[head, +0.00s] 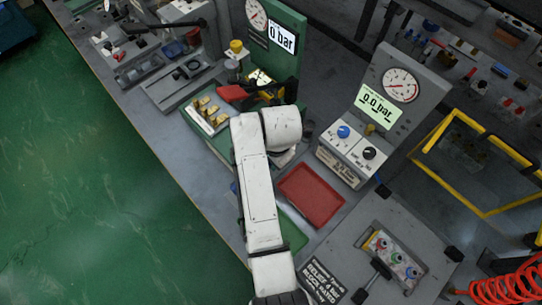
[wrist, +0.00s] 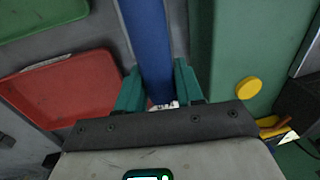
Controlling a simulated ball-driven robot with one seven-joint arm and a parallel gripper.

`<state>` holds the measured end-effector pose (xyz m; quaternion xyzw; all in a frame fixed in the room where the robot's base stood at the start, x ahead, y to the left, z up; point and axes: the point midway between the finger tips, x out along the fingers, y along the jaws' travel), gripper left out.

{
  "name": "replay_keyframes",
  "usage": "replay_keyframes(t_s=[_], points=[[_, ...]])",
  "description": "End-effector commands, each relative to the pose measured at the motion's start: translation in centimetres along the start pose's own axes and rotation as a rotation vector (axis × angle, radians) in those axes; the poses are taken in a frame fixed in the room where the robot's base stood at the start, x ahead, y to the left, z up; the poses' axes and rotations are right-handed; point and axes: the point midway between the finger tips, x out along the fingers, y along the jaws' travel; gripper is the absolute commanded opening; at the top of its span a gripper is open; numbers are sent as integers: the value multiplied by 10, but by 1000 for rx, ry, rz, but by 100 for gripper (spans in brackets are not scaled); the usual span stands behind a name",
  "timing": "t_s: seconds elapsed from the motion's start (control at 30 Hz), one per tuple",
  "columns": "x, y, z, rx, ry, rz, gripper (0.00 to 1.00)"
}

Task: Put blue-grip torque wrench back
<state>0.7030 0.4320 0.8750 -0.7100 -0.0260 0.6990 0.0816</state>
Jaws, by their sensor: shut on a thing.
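In the wrist view, the blue grip of the torque wrench (wrist: 146,30) runs from the top edge down between the two teal fingers of my gripper (wrist: 157,85). The fingers are shut on the grip, one on each side. The rest of the wrench is out of that view or hidden. In the head view, my white arm covers my gripper. A small blue patch (head: 233,187) shows at the arm's left side, perhaps part of the grip. I cannot tell whether the wrench touches anything below.
A red tray (head: 310,195) lies right of my arm, and a green tray (wrist: 40,15) shows beyond it in the wrist view. A green gauge panel (head: 287,62) and brass fittings (head: 207,112) stand ahead. A grey gauge unit (head: 415,75) stands at right. A yellow frame (head: 480,145) is farther right.

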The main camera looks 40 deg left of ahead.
Motion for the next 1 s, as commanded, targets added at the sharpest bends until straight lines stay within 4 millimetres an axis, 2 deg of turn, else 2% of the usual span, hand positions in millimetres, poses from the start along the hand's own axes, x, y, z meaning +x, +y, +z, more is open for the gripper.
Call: replay_keyframes(t_s=[0.9,0.93,1.0], points=[[22,2,0,0,2,-2,0],[22,2,0,0,2,-2,37],[21,2,0,0,2,-2,44]])
